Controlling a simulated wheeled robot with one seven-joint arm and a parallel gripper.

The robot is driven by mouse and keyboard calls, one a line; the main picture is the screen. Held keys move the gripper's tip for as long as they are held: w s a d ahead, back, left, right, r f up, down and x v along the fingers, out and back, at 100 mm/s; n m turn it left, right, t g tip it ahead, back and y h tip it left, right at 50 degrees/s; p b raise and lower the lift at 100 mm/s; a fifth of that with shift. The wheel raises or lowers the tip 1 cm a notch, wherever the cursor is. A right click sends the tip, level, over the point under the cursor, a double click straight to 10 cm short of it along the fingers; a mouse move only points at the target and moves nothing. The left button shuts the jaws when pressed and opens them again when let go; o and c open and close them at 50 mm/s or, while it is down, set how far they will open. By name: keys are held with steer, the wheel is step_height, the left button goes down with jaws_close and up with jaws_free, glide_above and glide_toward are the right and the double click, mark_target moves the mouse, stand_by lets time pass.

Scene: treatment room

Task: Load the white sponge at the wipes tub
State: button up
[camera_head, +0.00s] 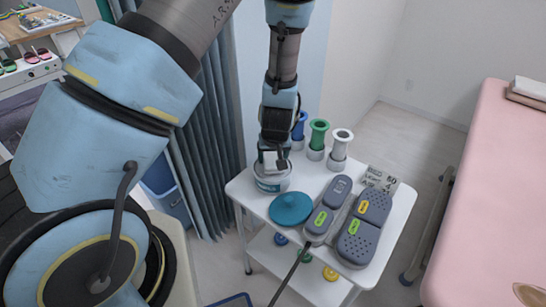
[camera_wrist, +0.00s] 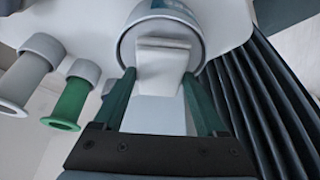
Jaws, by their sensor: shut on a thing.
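My gripper (camera_head: 272,158) points down over the left corner of a white trolley and is shut on the white sponge (camera_wrist: 160,68). In the wrist view the pale, block-like sponge sits between the two green fingers. The wipes tub (camera_head: 271,183), a round white pot with a blue-grey label, stands directly below the gripper. Its rim (camera_wrist: 125,47) shows around the sponge's far end in the wrist view. The sponge overlaps the tub's mouth; I cannot tell how deep it is. A round teal lid (camera_head: 291,208) lies on the trolley beside the tub.
Blue, green (camera_head: 317,139) and white (camera_head: 340,148) spool-shaped holders stand behind the tub on the trolley (camera_head: 391,226). Grey handsets (camera_head: 363,229) and a printed card (camera_head: 380,180) are right of the lid. A dark curtain (camera_head: 215,135) hangs close on the left. A pink bed (camera_head: 490,190) is far right.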

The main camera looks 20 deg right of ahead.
mark_target(273, 160)
steer(key=shift+f+b, duration=0.3)
steer(key=shift+f, duration=0.15)
stand_by(1.1)
steer(key=shift+r+p, duration=2.75)
steer(key=shift+r, duration=0.8)
